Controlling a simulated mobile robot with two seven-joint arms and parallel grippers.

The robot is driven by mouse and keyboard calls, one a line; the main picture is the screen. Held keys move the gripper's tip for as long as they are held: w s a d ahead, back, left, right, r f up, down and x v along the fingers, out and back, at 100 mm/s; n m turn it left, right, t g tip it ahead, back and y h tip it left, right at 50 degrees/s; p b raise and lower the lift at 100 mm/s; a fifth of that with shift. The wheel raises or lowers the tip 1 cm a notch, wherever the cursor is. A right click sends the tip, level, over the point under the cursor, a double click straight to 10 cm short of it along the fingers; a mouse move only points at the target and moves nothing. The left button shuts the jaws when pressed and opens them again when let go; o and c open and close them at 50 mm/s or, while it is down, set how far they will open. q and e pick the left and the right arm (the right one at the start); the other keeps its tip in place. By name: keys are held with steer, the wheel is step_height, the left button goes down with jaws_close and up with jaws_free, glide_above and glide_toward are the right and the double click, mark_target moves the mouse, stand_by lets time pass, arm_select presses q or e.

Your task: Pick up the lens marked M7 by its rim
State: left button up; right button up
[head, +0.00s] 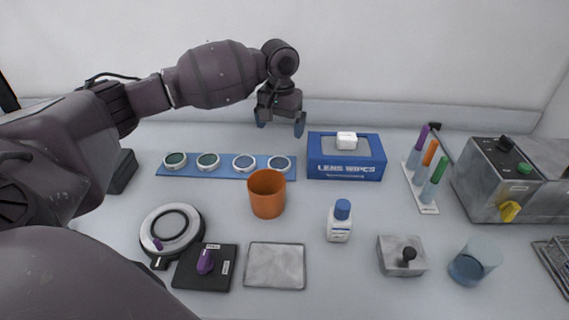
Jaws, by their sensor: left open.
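Several round lenses with pale rims sit in a row on a blue strip (226,172) at the back left of the table. They are a green lens (175,160) at the left end, another green one (208,161), a bluish one (245,162) and a grey-blue one (279,164) at the right end. Any markings are too small to read, so I cannot tell which is M7. My left gripper (280,123) is open and empty, fingers pointing down, above and behind the right end of the strip. My right gripper is not in view.
An orange cup (267,195) stands just in front of the strip's right end. A blue lens wipes box (330,169) with a white item on top is right of it. A ring-shaped device (146,219), black plate (183,272) and grey plate (276,267) lie in front.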

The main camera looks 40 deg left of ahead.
mark_target(279, 162)
arm_select(q)
step_height(279, 162, down, 6)
steer(key=shift+r+b, duration=0.2)
steer(key=shift+b, duration=0.35)
steer(key=shift+f, duration=0.35)
steer(key=shift+a+f, duration=0.1)
steer(key=shift+f, duration=0.25)
step_height(279, 162, down, 5)
steer(key=shift+a+r+b, duration=0.1)
steer(key=shift+r+b, duration=0.05)
steer(key=shift+b, duration=0.65)
steer(key=shift+r, duration=0.15)
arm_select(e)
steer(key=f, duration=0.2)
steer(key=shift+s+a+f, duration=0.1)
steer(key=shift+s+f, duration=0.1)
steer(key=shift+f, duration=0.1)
arm_select(q)
steer(key=shift+s, duration=0.1)
steer(key=shift+c, duration=0.6)
steer(key=c, duration=0.9)
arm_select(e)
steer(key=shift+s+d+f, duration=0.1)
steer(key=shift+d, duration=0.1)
